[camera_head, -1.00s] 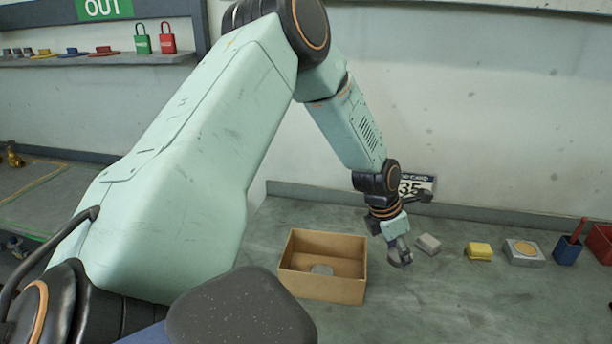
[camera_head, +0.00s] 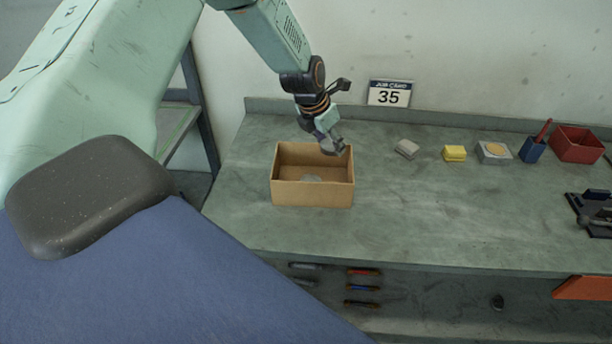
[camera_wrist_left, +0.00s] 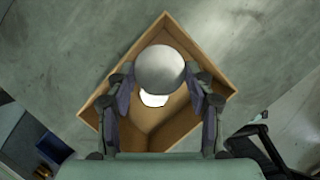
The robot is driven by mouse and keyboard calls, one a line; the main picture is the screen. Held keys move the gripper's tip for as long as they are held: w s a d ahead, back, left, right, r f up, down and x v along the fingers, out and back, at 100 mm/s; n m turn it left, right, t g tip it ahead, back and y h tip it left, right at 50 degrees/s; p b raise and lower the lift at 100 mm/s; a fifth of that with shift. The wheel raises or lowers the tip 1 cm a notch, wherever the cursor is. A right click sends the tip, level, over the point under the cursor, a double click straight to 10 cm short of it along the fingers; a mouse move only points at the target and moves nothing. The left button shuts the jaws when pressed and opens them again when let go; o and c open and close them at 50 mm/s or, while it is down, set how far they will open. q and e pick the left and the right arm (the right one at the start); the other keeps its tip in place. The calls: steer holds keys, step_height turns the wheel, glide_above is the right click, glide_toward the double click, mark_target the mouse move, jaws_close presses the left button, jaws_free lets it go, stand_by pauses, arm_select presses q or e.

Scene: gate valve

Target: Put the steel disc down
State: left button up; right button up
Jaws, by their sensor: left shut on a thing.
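The steel disc (camera_wrist_left: 160,68) is a round grey piece between the fingers of my left gripper (camera_wrist_left: 160,84), which is shut on it. In the head view my left gripper (camera_head: 333,145) holds the disc over the back right part of an open cardboard box (camera_head: 312,194). In the wrist view the box (camera_wrist_left: 213,57) lies below the disc and appears larger than it. A second pale round piece (camera_head: 312,178) lies on the box floor; it shows bright in the wrist view (camera_wrist_left: 153,99), partly covered by the held disc. My right gripper is not in view.
Right of the box stand a grey block (camera_head: 406,149), a yellow block (camera_head: 454,153), a grey block with a tan round top (camera_head: 494,152), a blue cup (camera_head: 533,150) and a red bin (camera_head: 577,144). A job card (camera_head: 390,94) is behind. The bench's front middle is clear.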

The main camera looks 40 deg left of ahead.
arm_select(q)
steer(key=b, duration=0.2)
glide_above(331, 177)
steer(key=s, duration=0.2)
steer(key=f, duration=0.4)
steer(key=shift+w+a+f, duration=0.15)
steer(key=shift+a+f, duration=0.05)
steer(key=shift+a, duration=0.1)
steer(key=shift+w+f, duration=0.2)
steer(key=shift+f, duration=0.1)
step_height(331, 177, down, 4)
steer(key=b, duration=0.2)
steer(key=shift+d+b, duration=0.15)
steer(key=shift+b, duration=0.25)
steer(key=shift+s+f, duration=0.15)
steer(key=shift+f, duration=0.25)
steer(key=shift+w+f, duration=0.1)
steer(key=shift+w, duration=0.2)
steer(key=shift+s+f+b, duration=0.1)
steer(key=shift+s+b, duration=0.05)
steer(key=shift+b, duration=0.15)
steer(key=o, duration=1.2)
steer(key=shift+s, duration=0.2)
steer(key=shift+w, duration=0.15)
steer(key=shift+w+f, duration=0.1)
